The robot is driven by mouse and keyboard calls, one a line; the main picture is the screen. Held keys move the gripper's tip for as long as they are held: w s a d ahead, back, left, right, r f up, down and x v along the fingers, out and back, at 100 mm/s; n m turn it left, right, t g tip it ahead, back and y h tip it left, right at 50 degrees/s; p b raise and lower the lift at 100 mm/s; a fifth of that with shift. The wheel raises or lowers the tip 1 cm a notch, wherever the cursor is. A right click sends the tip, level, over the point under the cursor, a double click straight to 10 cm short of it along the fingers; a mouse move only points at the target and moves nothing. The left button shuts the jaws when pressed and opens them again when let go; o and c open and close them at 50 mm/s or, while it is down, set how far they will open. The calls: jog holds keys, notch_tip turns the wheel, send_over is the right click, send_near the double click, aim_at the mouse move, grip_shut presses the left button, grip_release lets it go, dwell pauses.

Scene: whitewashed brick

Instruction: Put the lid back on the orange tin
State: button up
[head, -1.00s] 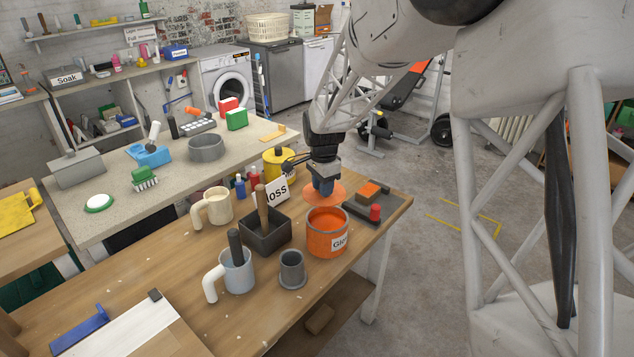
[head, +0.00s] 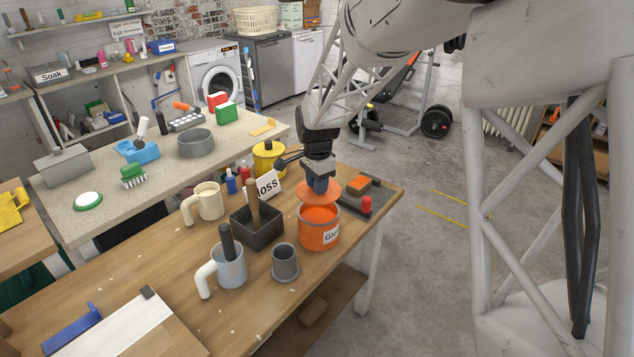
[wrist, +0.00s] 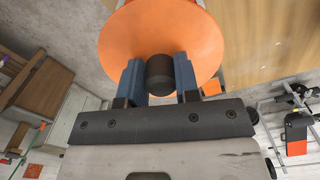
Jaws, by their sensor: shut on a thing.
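The orange tin (head: 318,236) stands open on the wooden table, with orange inside and a white label on its front. My gripper (head: 318,184) is shut on the dark knob of the round orange lid (head: 306,194). In the head view the lid hangs just above the tin's far rim, and part of the tin's mouth shows in front of it. I cannot tell whether lid and rim touch. In the wrist view the lid (wrist: 205,45) fills the top middle, its knob (wrist: 160,74) between my two blue-grey fingers (wrist: 159,80). The tin is hidden there.
Close left of the tin stand a dark square box (head: 257,232) with a wooden handle and a grey cup (head: 285,262). A dark tray (head: 352,205) with an orange block and a red piece lies at the right. The white "loss" card (head: 268,185) stands behind.

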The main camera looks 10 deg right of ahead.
jog(key=shift+f, duration=2.95)
jog(key=shift+f, duration=0.2)
dwell(0.8)
jog(key=o, duration=1.5)
jog(key=shift+c, duration=0.2)
jog(key=shift+r, duration=0.1)
jog(key=shift+r, duration=3.4)
jog(key=shift+c, duration=0.2)
grip_shut()
